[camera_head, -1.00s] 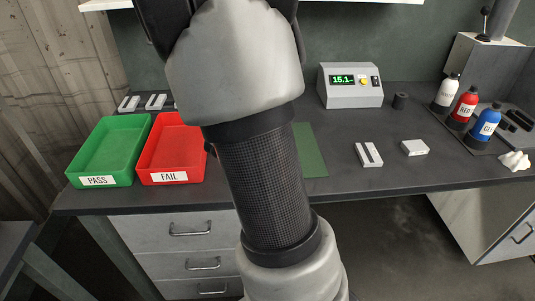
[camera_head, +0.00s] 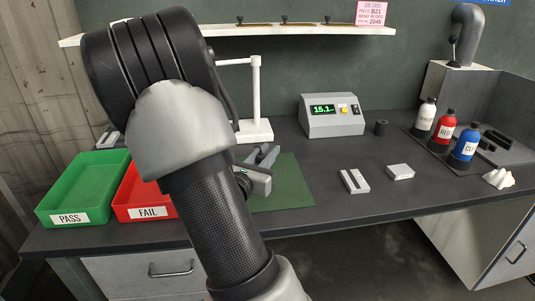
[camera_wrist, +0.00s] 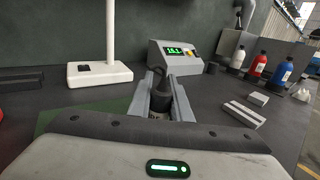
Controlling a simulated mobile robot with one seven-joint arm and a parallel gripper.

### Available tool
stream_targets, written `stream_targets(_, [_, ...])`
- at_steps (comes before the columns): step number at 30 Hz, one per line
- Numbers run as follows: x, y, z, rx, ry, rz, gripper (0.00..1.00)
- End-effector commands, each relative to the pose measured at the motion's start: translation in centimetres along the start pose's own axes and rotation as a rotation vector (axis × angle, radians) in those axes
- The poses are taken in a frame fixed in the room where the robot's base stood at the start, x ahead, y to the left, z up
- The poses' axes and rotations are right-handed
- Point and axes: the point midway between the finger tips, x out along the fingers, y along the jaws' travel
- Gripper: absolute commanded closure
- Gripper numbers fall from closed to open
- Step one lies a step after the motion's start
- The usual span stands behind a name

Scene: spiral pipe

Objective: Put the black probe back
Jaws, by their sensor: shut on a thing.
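My gripper (camera_wrist: 162,98) is shut on the black probe (camera_wrist: 160,102), a short dark cylinder between the two grey fingers in the wrist view. A thin dark cable seems to curve up from its top. In the head view my gripper (camera_head: 264,160) is partly behind my arm, over the green mat (camera_head: 290,188), and the probe cannot be made out there. The grey meter box (camera_head: 333,117) reads 15.1 and stands behind and right of the gripper.
A white stand (camera_head: 255,128) with an upright post rises behind the gripper. Green PASS (camera_head: 82,190) and red FAIL (camera_head: 140,203) trays are at left. Two pale blocks (camera_head: 354,181) (camera_head: 400,172) lie right of the mat. Bottles (camera_head: 445,127) stand at far right. The table before the holder is clear.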

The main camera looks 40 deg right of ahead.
Motion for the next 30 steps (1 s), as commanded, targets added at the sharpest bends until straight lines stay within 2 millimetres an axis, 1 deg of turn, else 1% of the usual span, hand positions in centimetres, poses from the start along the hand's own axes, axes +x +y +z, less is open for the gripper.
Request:
stream_targets(3, [0.0,0.0,-0.5,0.0,0.0,0.0,1.0])
stream_targets(4, [0.0,0.0,-0.3,0.0,0.0,0.0,0.77])
stream_targets(6, [0.0,0.0,-0.3,0.0,0.0,0.0,0.65])
stream_targets(7, [0.0,0.0,-0.3,0.0,0.0,0.0,0.64])
stream_targets(14, [0.0,0.0,-0.3,0.0,0.0,0.0,0.64])
stream_targets(17, [0.0,0.0,0.1,0.0,0.0,0.0,0.64])
stream_targets(19, [-0.5,0.1,0.1,0.0,0.001,0.002,0.64])
stream_targets(23, [-2.7,0.1,0.1,-0.001,0.003,0.004,0.64])
stream_targets(30, [-8.6,0.2,0.2,-0.002,0.002,0.007,0.64])
